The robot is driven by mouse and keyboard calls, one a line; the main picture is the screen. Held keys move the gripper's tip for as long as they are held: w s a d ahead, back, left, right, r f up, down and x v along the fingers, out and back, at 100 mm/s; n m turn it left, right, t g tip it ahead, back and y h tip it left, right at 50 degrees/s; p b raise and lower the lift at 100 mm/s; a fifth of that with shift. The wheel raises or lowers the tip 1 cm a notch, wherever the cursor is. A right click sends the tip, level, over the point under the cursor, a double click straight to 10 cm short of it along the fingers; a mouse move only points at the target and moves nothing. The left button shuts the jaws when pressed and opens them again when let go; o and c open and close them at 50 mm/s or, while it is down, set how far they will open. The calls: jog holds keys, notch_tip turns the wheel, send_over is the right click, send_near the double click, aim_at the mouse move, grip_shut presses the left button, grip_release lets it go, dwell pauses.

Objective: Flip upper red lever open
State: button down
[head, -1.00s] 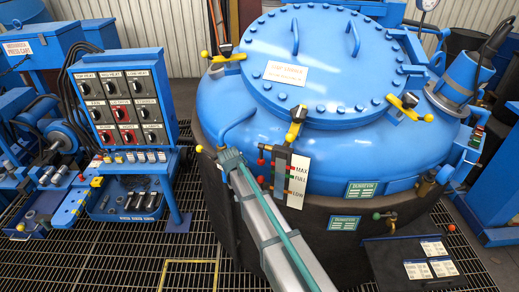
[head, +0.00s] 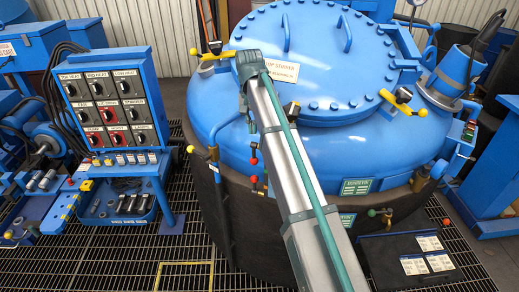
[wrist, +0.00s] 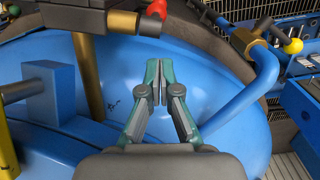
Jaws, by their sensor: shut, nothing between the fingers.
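In the head view, the upper red lever knob (head: 253,161) sticks out at the front of the blue vessel, just left of my arm. A second red knob (head: 254,179) is right below it. In the wrist view, a red knob (wrist: 157,8) shows at the top edge, with more red just below it; I cannot tell which lever it belongs to. My gripper (wrist: 156,92) is shut and empty over the vessel's blue surface, apart from the red knob. My arm hides most of the lever fitting in the head view, and the gripper itself is hidden there.
The blue vessel (head: 225,100) has a bolted lid with yellow-handled clamps (head: 403,97). A bent blue pipe (wrist: 243,95) runs to the right of my gripper, and a brass post (wrist: 87,75) stands to its left. A switch panel (head: 110,100) stands at the left.

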jog(key=shift+s+d+r, duration=0.1)
jog(key=shift+d+r, duration=0.05)
jog(key=shift+r, duration=0.35)
notch_tip(320, 180, down, 10)
jog(key=p, duration=0.3)
jog(key=shift+s+d, duration=0.15)
jog(key=shift+s, duration=0.1)
jog(key=shift+s+f, duration=0.2)
jog(key=shift+s, duration=0.1)
dwell(0.4)
notch_tip(320, 180, up, 10)
jog(key=p, duration=0.6)
send_over(254, 151)
jog(key=w, duration=0.4)
jog(key=shift+w, duration=0.2)
